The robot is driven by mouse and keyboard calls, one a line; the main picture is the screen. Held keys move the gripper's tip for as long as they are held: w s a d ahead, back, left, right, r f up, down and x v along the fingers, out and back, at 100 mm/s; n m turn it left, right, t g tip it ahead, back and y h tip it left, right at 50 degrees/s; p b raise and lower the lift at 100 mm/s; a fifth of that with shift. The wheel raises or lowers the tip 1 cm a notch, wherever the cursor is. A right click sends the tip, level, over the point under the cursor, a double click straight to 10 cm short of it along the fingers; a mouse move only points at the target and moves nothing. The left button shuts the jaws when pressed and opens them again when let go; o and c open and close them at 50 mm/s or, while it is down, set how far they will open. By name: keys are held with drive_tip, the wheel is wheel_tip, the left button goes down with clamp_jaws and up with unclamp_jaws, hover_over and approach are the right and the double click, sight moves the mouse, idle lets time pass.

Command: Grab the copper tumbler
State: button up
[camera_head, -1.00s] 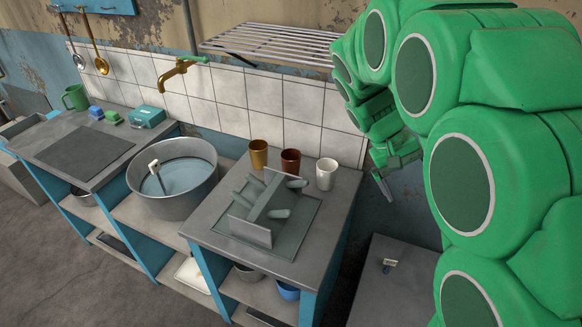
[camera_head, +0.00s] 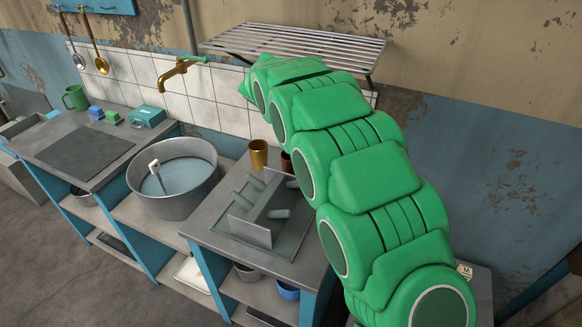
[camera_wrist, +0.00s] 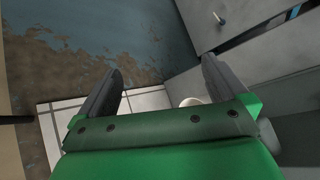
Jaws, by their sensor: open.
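The copper tumbler (camera_head: 287,162), reddish-brown, stands upright on the right-hand counter in the head view. Only its left edge shows; my green arm covers the rest. A golden, brass-coloured tumbler (camera_head: 258,153) stands just left of it, fully visible. My gripper (camera_wrist: 162,66) shows in the wrist view with its two dark fingers wide apart and nothing held between them. In the head view my gripper is hidden behind the arm. The copper tumbler cannot be made out in the wrist view.
A grey dish rack (camera_head: 262,212) stands on the counter in front of the tumblers. A metal wall shelf (camera_head: 295,45) hangs above. A round basin (camera_head: 178,178) is to the left. A pale rim (camera_wrist: 192,101), perhaps the white cup's, shows in the wrist view.

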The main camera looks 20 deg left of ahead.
drive_tip(key=w+a+f+n+t, duration=0.2)
drive_tip(key=a+f+n, duration=0.15)
drive_tip(key=a, duration=0.35)
drive_tip(key=w+a+f+n+t, duration=0.1)
drive_tip(key=w+a+f+n, duration=0.1)
drive_tip(key=a+n, duration=0.35)
drive_tip(key=n+t, duration=0.2)
drive_tip(key=n, duration=0.3)
approach(291, 165)
drive_tip(key=w, duration=0.5)
drive_tip(key=shift+h, duration=0.5)
drive_tip(key=shift+f+x, duration=0.2)
drive_tip(key=shift+x, duration=3.55)
drive_tip(key=shift+s, duration=0.1)
drive_tip(key=shift+c, duration=0.3)
drive_tip(key=c, duration=1)
drive_tip(key=shift+r, duration=0.15)
drive_tip(key=shift+c, duration=0.2)
